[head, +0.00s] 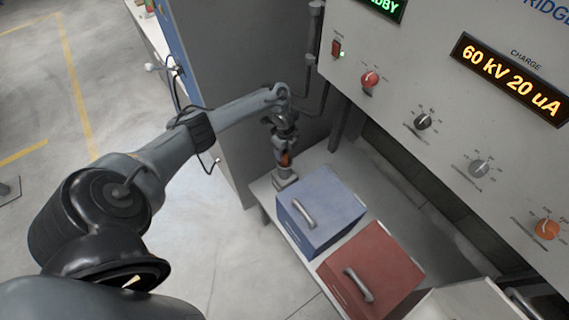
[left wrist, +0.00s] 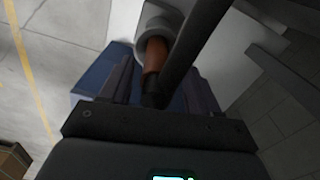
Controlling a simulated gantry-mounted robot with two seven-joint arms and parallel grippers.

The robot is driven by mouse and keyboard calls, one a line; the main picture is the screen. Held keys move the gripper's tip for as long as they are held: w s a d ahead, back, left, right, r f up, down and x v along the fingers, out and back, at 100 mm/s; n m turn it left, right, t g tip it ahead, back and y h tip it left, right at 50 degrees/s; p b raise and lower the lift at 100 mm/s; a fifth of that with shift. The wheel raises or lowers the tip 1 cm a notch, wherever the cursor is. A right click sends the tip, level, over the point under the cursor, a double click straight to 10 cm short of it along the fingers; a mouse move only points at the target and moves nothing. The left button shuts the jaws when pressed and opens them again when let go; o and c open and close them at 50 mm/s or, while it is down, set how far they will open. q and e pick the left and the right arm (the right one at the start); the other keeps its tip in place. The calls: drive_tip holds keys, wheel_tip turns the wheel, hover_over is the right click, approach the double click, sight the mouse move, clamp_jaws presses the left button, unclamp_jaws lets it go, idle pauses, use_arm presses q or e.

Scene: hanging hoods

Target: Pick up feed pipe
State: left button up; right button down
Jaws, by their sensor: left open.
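The feed pipe appears to be the copper-brown, dark-ended piece (head: 285,160) standing in a pale grey holder (head: 285,181) at the table's left end in the head view. In the left wrist view the brown piece (left wrist: 154,57) sits in the holder's round grey collar (left wrist: 158,24). My left gripper (head: 284,148) is over it, pointing down. In the left wrist view its open fingers (left wrist: 160,88) lie on either side of the brown piece's dark end; contact cannot be told. A dark rod partly covers the view there. My right gripper is not in view.
A blue box (head: 320,207) and a red box (head: 373,272), each with a handle, stand beside the holder on the pale table (head: 268,208). A grey control panel (head: 440,95) with knobs and displays rises behind. Open floor (head: 215,240) lies left of the table.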

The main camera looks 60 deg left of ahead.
sight(284, 163)
use_arm(q)
drive_tip(key=f, duration=0.2)
drive_tip(key=shift+s+d+f, duration=0.15)
drive_tip(key=shift+s+f, duration=0.1)
drive_tip(key=shift+f, duration=0.6)
clamp_jaws()
